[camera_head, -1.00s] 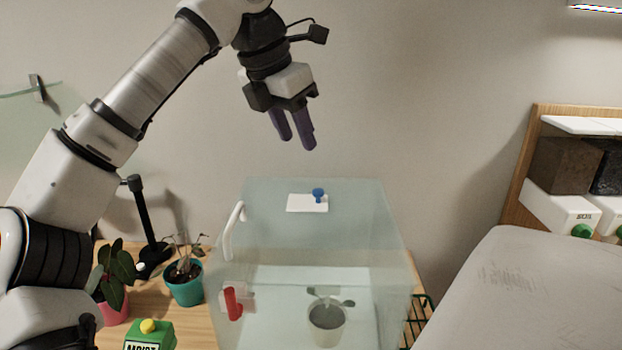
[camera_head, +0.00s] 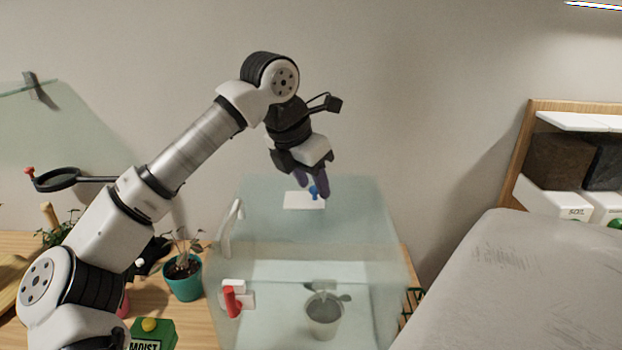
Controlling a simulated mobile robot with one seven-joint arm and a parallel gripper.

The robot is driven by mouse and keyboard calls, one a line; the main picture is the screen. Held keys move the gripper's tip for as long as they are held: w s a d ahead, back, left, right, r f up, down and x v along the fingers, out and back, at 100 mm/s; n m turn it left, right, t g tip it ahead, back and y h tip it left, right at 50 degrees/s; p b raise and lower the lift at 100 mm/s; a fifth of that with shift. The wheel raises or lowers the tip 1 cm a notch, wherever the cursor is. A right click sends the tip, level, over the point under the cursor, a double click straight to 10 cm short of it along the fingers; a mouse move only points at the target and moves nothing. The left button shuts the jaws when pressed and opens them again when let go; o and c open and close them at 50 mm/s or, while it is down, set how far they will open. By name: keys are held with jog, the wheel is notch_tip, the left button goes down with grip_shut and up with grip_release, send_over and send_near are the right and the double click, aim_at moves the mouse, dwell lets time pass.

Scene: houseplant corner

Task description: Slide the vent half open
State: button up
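The vent is a white plate (camera_head: 298,201) on top of a clear glass case (camera_head: 352,213). A small blue knob (camera_head: 314,193) stands at the plate's right end. My gripper (camera_head: 312,190) points down over the vent, with its purple fingers at the knob. The fingers partly cover the knob, and I cannot tell whether they touch it or how far apart they are. The plate lies flat, and no opening under it can be made out.
The case has a white handle (camera_head: 230,222) at its left and a red latch (camera_head: 232,301) on its front. A potted plant (camera_head: 324,314) stands inside. A teal pot (camera_head: 183,280), a green box (camera_head: 153,334) and a magnifier (camera_head: 57,180) are at the left.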

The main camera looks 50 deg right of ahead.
grip_shut()
jog(key=shift+s+d, duration=1.25)
jog(key=shift+s, duration=0.25)
jog(key=shift+w+a+r, duration=0.1)
jog(key=shift+w+a, duration=0.05)
grip_release()
jog(key=b+v, duration=0.2)
jog(key=v, duration=1.1)
jog(key=shift+a+r, duration=0.2)
jog(key=shift+r, duration=0.15)
